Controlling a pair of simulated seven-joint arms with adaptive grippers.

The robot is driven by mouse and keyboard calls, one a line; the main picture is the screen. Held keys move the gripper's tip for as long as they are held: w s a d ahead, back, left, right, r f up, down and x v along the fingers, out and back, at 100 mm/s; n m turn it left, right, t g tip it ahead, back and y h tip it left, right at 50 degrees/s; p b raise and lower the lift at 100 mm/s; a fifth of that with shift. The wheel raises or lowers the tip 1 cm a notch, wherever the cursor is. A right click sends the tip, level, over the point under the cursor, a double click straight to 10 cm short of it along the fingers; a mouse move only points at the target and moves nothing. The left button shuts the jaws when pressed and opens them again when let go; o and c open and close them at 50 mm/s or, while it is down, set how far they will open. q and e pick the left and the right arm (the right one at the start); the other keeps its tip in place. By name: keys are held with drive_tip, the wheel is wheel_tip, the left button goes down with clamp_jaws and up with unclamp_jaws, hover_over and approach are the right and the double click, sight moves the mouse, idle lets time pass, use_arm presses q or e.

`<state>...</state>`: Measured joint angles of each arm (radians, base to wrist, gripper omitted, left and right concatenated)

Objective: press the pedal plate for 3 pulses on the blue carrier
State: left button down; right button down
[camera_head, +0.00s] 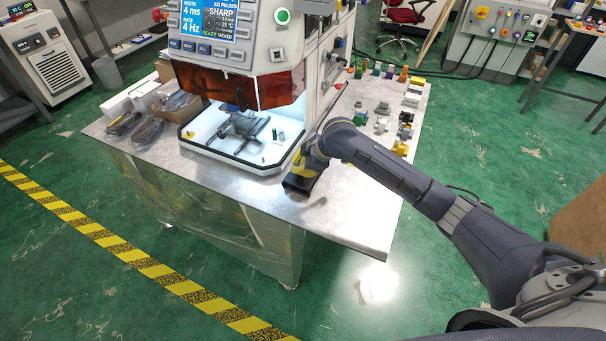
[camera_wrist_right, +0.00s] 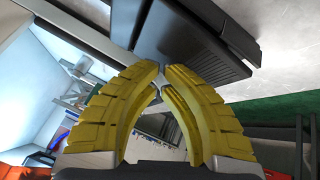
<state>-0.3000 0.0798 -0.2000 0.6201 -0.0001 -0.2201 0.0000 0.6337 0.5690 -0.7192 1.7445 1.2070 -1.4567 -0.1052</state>
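The black pedal plate (camera_head: 299,184) lies on the metal table in front of the machine's white work tray; it also shows in the wrist view (camera_wrist_right: 190,38). My right gripper (camera_head: 305,170) is right over it in the head view. In the wrist view its yellow fingers (camera_wrist_right: 161,69) have their tips almost together with nothing held between them, close to the black housing. I cannot tell whether they touch it. A grey fixture (camera_head: 240,124) stands in the tray. My left gripper is out of view.
The machine's screen (camera_head: 208,20) reads 4 ms, 4 Hz, READY, with a green-lit button (camera_head: 283,16) beside it. Bagged parts (camera_head: 147,130) lie left of the tray. Several small coloured parts stand at the table's back right. The front table strip (camera_head: 340,225) is bare.

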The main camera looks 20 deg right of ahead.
drive_tip(key=shift+s+f, duration=0.1)
drive_tip(key=shift+f, duration=0.4)
drive_tip(key=shift+d+r, duration=0.1)
drive_tip(key=shift+r, duration=0.15)
idle(0.4)
drive_tip(key=shift+r, duration=0.95)
drive_tip(key=shift+r, duration=0.1)
drive_tip(key=shift+w+d+r, duration=0.1)
drive_tip(key=shift+w+r, duration=0.05)
drive_tip(key=shift+r, duration=1.05)
drive_tip(key=shift+w+d+r, duration=0.1)
drive_tip(key=shift+w+r, duration=0.05)
drive_tip(key=shift+r, duration=1.05)
drive_tip(key=shift+w+d+r, duration=0.1)
drive_tip(key=shift+w+r, duration=0.05)
drive_tip(key=shift+r, duration=1.75)
